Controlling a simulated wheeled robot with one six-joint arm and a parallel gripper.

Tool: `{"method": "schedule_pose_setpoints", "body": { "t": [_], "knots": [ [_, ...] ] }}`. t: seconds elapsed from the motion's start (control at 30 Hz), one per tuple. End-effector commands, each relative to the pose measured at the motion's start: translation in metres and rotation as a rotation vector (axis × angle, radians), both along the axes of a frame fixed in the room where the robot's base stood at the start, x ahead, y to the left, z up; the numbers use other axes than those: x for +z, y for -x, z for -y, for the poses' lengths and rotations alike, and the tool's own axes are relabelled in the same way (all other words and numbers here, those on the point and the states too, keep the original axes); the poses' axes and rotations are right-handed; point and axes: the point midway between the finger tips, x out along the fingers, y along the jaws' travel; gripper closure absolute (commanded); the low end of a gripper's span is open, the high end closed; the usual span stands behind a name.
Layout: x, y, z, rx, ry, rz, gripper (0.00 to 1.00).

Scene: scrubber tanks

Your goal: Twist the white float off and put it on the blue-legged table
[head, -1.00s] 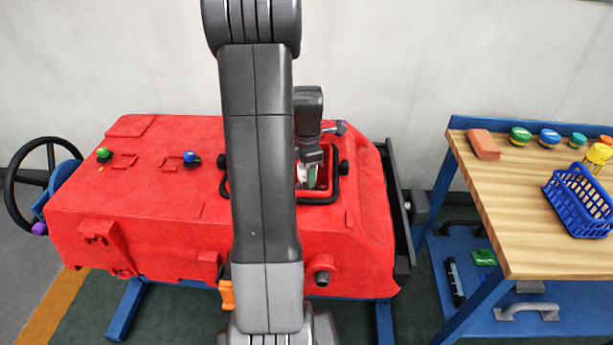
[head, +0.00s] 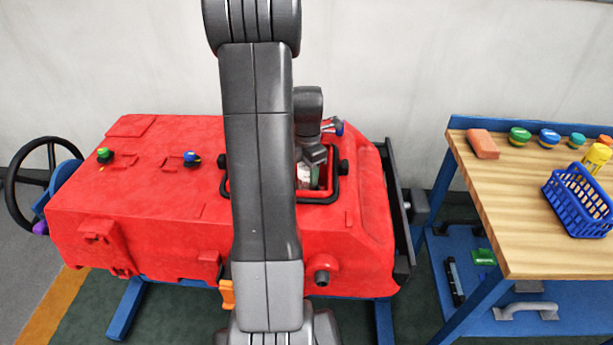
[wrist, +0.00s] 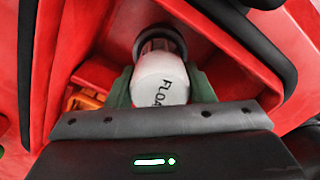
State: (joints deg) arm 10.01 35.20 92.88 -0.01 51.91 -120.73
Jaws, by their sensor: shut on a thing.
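The white float (wrist: 160,84), marked with dark letters, shows in the wrist view inside the red tank's opening. Its far end meets a reddish collar (wrist: 160,45) in a dark round fitting. My gripper (wrist: 160,92) is shut on the float, with a green finger on each side. In the head view the float (head: 304,174) is a small pale patch in the opening, partly hidden by my arm. The blue-legged table (head: 520,215) stands at the right, with a wooden top.
The red tank (head: 130,205) fills the left and middle. On the table are an orange-red block (head: 482,144), several round caps along the back, a yellow bottle (head: 596,157) and a blue basket (head: 580,202). The table's front-left top is clear.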

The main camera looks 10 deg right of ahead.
Motion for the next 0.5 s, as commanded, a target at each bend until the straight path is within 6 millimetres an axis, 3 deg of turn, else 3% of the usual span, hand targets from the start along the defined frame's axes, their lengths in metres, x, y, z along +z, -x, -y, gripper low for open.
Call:
{"method": "schedule_pose_setpoints", "body": {
  "t": [0.5],
  "knots": [
    [-0.0006, 0.0004, 0.0001, 0.128, -0.001, -0.001, 1.00]
  ]
}}
